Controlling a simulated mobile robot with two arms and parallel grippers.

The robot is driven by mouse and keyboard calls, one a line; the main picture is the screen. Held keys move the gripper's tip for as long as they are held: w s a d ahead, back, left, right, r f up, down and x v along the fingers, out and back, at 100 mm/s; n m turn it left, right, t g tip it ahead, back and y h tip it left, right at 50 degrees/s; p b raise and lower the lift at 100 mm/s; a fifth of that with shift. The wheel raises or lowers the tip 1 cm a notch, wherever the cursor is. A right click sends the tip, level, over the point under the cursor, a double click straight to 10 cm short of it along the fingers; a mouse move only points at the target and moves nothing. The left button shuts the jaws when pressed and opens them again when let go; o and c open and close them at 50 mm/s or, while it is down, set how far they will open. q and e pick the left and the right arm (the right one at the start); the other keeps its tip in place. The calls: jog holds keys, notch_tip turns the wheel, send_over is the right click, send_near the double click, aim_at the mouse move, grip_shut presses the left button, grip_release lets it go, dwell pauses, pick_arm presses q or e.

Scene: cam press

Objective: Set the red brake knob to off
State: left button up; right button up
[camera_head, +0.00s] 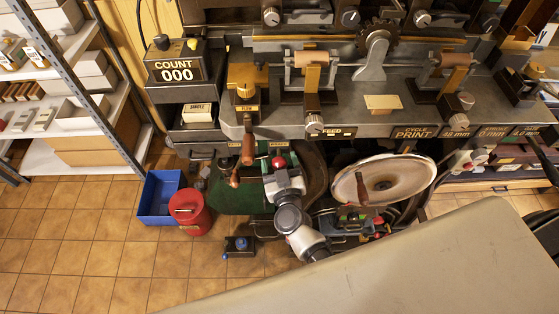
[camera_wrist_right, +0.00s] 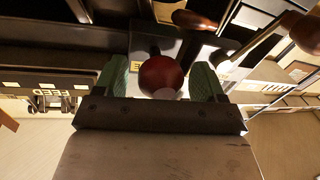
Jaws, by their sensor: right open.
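The red brake knob (camera_head: 278,162) is a small round red ball below the front edge of the press, left of the large wheel. In the right wrist view the red knob (camera_wrist_right: 160,77) sits between the two green fingertips. My right gripper (camera_head: 281,164) is at the knob, with its fingers apart on either side of it. In the wrist view my right gripper (camera_wrist_right: 163,80) is open, and a gap seems to show beside the ball. A yellow-lettered plate behind the knob is mostly hidden, so its setting cannot be read. My left gripper is not in view.
Wooden-handled levers (camera_head: 248,150) hang just left of the gripper. A large pale wheel (camera_head: 383,183) stands to the right. A red can (camera_head: 190,212) and blue bin (camera_head: 158,199) are on the tiled floor at left. The press bench (camera_head: 385,126) overhangs behind.

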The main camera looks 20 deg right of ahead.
jog(key=s+a+b, duration=0.1)
jog(key=s, duration=0.9)
jog(key=shift+s+a, duration=0.1)
jog(key=s+f+n+g+y, duration=0.2)
jog(key=s+f+g, duration=0.25)
jog(key=f, duration=0.85)
jog(key=s+f+n+g+y, duration=0.1)
jog(key=s+f+g+y, duration=0.4)
jog(key=f, duration=0.8)
jog(key=s+d+f+g+h, duration=0.1)
jog(key=s+d+f+g, duration=0.1)
jog(key=s, duration=0.5)
jog(key=s+d+f+g+h, duration=0.2)
jog(key=s+d+f+g, duration=0.1)
jog(key=s+d+f, duration=0.2)
jog(key=s+d+f+m+g+h, duration=0.1)
jog(key=s+d+f+g, duration=0.1)
jog(key=s+f, duration=0.4)
jog(key=s+d, duration=0.1)
jog(key=s, duration=0.2)
jog(key=shift+d+f+h, duration=0.3)
jog(key=shift+f+h, duration=0.1)
